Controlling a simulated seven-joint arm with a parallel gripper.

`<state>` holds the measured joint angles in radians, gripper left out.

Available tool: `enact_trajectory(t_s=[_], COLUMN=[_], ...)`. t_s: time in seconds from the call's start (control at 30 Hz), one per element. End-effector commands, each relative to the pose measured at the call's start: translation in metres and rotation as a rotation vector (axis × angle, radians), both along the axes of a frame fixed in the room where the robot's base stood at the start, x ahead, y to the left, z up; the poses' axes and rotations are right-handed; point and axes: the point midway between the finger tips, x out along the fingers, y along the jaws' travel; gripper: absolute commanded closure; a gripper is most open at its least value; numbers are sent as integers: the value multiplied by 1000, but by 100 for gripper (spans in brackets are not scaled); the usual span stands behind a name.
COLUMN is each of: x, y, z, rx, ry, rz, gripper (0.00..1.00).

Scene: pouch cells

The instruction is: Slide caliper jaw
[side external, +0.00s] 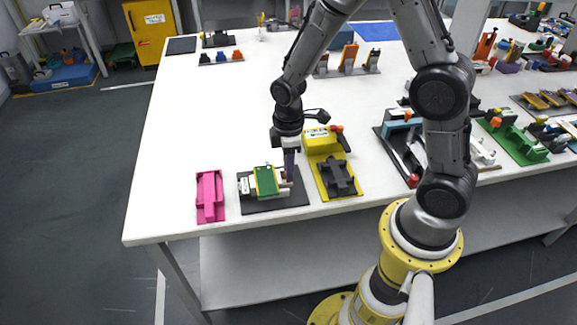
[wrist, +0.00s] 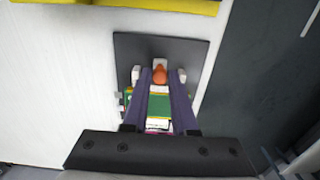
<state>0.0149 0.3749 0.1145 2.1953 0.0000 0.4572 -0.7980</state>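The caliper fixture is a dark base plate (side external: 290,203) with a green block (side external: 266,181) and pale parts on it, near the table's front edge. In the wrist view the plate (wrist: 128,48) carries an orange knob (wrist: 159,76) on a pale mount, and the green block (wrist: 159,107) shows between my fingers. My gripper (side external: 289,178) points down at the right side of the green block. Its purple fingers (wrist: 160,82) are apart, with the orange knob between or just beyond their tips; contact is unclear. The caliper jaw cannot be clearly told apart from the other parts.
A pink holder (side external: 210,196) stands left of the plate. A yellow fixture with a black cradle (side external: 337,177) stands close on the right. More fixtures fill the table's right side. The table (side external: 215,110) is clear behind the pink holder.

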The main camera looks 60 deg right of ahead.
Motion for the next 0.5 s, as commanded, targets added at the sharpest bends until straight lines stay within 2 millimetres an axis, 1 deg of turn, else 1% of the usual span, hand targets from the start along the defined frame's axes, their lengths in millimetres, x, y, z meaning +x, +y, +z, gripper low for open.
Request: enact_trajectory(t_s=[0.03, 0.1, 0.13, 0.5], x=[0, 0, 0, 0], y=[0, 0, 0, 0], z=[0, 0, 0, 0], rx=[0, 0, 0, 0], ry=[0, 0, 0, 0], rz=[0, 0, 0, 0], gripper=[85, 98, 100, 100])
